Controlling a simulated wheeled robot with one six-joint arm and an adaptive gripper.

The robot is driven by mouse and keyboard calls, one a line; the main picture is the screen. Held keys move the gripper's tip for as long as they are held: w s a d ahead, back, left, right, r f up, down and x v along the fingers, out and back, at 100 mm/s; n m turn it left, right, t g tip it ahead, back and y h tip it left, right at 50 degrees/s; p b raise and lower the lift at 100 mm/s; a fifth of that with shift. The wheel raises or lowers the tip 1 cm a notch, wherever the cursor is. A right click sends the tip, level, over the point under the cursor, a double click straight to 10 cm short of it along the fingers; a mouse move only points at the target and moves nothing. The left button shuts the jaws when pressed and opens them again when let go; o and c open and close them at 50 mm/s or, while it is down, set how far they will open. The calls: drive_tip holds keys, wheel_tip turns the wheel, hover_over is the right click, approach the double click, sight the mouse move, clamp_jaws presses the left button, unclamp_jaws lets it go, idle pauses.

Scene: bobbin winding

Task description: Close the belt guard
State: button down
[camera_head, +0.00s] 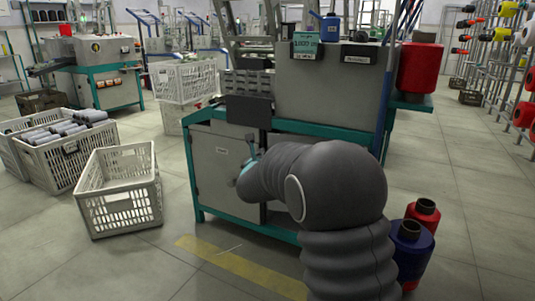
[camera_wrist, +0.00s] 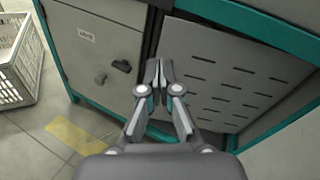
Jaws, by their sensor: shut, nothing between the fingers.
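The belt guard appears to be the grey slotted panel (camera_wrist: 225,85) under the teal frame of the machine in the wrist view. A dark gap runs along its left edge, and I cannot tell whether it sits flush. In the head view my arm hides most of it. My gripper (camera_wrist: 158,72) is shut and empty, its fingertips in front of the panel's left edge and the gap. I cannot tell whether they touch it. In the head view my gripper (camera_head: 250,141) is small and partly hidden by my arm, in front of the machine's lower side.
A grey cabinet door (camera_wrist: 95,50) with a label and a dark handle is left of the gap. An empty white crate (camera_head: 120,190) stands left of the machine. Red and blue thread cones (camera_head: 411,245) stand on the floor at right. Yellow tape (camera_head: 240,268) marks the floor.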

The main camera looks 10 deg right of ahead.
wheel_tip(320, 180, down, 3)
drive_tip(key=w+m+h, duration=0.1)
drive_tip(key=w+m, duration=0.1)
drive_tip(key=m, duration=0.1)
approach(270, 142)
drive_tip(key=shift+m+h, duration=0.4)
drive_tip(key=x, duration=0.7)
drive_tip(key=shift+w+a+f, duration=0.1)
drive_tip(key=shift+w+a, duration=0.05)
drive_tip(key=shift+a, duration=0.05)
drive_tip(key=shift+d, duration=0.1)
